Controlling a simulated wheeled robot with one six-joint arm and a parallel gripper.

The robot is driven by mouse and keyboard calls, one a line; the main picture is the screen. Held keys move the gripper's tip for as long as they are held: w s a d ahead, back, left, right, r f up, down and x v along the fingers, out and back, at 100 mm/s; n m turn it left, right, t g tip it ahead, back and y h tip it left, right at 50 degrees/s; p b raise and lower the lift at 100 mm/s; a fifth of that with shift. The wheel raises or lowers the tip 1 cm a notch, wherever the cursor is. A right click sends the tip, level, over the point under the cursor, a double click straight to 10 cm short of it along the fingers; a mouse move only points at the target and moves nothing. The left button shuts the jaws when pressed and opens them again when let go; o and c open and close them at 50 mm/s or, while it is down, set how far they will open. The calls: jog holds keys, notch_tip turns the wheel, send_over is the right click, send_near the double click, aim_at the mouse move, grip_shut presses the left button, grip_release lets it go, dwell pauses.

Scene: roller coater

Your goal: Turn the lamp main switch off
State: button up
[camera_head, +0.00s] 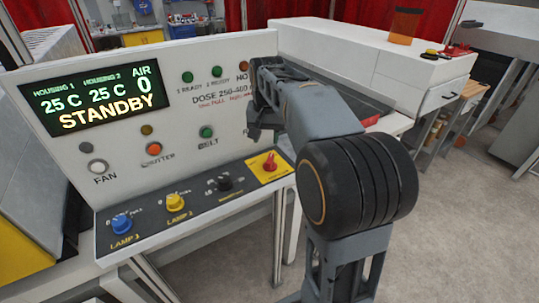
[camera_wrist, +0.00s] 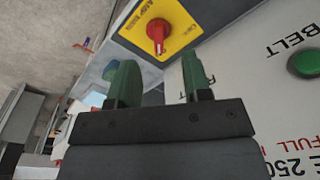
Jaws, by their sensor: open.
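The lamp main switch is a red rotary knob (camera_head: 269,162) on a yellow plate (camera_head: 258,170), at the right end of the dark sloped strip. It also shows at the top of the wrist view (camera_wrist: 157,32), whole and unobstructed. My gripper (camera_head: 256,133) hangs above the strip, in front of the white panel and just above and left of the knob. In the wrist view its two green fingers (camera_wrist: 158,78) are apart with nothing between them. The knob lies beyond the fingertips, roughly in line with the gap, and I see no contact. The plate's small lettering is hard to read.
The sloped strip also holds a blue knob (camera_head: 122,223), a yellow knob (camera_head: 176,202) and a black knob (camera_head: 223,183). The display (camera_head: 98,98) reads STANDBY. A green BELT button (camera_head: 206,132) sits on the panel; it is close on the right in the wrist view (camera_wrist: 306,63).

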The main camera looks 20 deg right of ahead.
jog(key=m, duration=0.2)
send_over(270, 158)
jog(key=g, duration=0.1)
notch_tip(270, 158, down, 13)
jog(key=shift+f+p, duration=0.15)
jog(key=shift+p, duration=0.4)
grip_shut()
